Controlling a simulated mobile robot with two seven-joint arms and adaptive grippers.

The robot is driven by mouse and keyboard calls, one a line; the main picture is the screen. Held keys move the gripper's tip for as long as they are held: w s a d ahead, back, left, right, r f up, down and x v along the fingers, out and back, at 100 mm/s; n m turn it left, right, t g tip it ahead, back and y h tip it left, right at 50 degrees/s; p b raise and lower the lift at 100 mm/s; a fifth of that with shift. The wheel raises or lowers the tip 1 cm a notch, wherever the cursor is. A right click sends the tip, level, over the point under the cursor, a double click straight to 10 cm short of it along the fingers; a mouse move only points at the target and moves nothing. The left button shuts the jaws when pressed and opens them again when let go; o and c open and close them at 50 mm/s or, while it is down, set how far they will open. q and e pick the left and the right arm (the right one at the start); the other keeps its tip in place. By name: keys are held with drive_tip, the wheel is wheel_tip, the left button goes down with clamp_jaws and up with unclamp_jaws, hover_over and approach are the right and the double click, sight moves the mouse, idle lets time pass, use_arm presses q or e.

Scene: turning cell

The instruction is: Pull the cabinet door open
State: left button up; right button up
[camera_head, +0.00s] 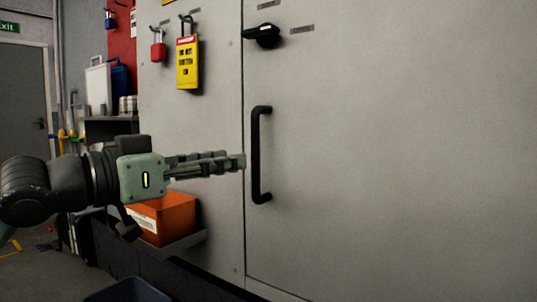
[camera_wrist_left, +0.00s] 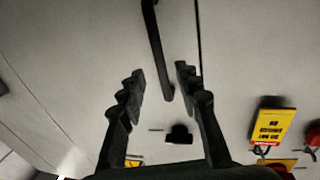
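The grey cabinet door (camera_head: 400,170) fills the right of the head view and looks closed, with a thin seam along its left edge. It also shows in the left wrist view (camera_wrist_left: 75,50). Its black vertical bar handle (camera_head: 256,155) is near that seam. My left gripper (camera_head: 242,161) points at the handle from the left, its fingertips just short of it in the picture. In the left wrist view, the gripper (camera_wrist_left: 160,72) has its fingers apart, with the handle (camera_wrist_left: 153,40) seen between and beyond them. I see no contact. My right gripper is not in view.
A black rotary knob (camera_head: 262,36) sits above the handle. A red padlock (camera_head: 158,50) and a yellow tag (camera_head: 187,62) hang on the panel left of the seam. An orange bin (camera_head: 170,216) stands on a ledge below my left gripper.

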use_arm(q)
hover_over(256, 193)
drive_tip(key=shift+w, duration=0.35)
clamp_jaws()
idle(0.4)
